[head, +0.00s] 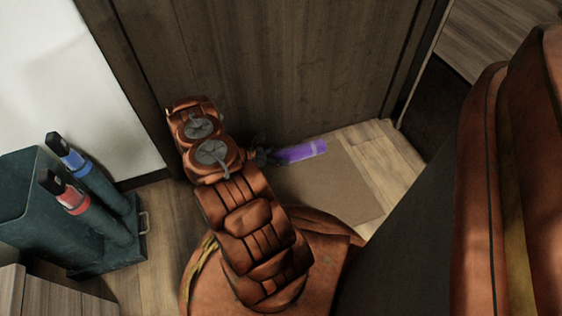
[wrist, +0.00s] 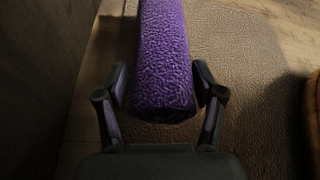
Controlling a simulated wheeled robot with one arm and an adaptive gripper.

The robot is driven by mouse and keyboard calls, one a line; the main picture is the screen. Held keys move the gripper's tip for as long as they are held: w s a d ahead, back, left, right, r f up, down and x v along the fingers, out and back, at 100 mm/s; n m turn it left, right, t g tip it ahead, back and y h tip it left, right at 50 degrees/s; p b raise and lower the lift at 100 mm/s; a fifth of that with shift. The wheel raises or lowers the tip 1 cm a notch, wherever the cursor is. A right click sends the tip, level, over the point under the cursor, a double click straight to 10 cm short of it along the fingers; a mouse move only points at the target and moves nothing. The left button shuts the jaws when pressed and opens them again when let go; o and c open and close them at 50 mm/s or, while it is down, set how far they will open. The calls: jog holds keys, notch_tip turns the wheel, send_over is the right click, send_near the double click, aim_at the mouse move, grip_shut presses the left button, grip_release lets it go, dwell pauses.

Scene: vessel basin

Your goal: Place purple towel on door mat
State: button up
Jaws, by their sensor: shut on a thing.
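The purple towel is a rolled, fuzzy cylinder (wrist: 163,55) in the wrist view. In the head view the towel (head: 302,151) sticks out to the right of my gripper (head: 264,157). My gripper (wrist: 160,100) is shut on the towel, with one finger on each side near its close end. The door mat (head: 342,185) is a flat brown mat on the floor in front of the dark wooden door. The mat (wrist: 245,65) shows below and to the right of the towel in the wrist view. My arm hides part of the mat.
A dark wooden door (head: 270,70) stands close behind my gripper. A dark green holder (head: 105,262) with a red-banded and a blue-banded cylinder stands at the left. Bare wooden floor (head: 400,155) shows right of the mat.

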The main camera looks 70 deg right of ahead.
jog(key=shift+w+d+f+b, duration=0.15)
jog(key=shift+d+f+b, duration=0.1)
jog(key=shift+d+b, duration=0.2)
notch_tip(320, 180, down, 3)
jog(key=shift+f+b, duration=0.1)
jog(key=shift+b, duration=0.9)
jog(key=o, duration=1.2)
jog(key=shift+f, duration=0.1)
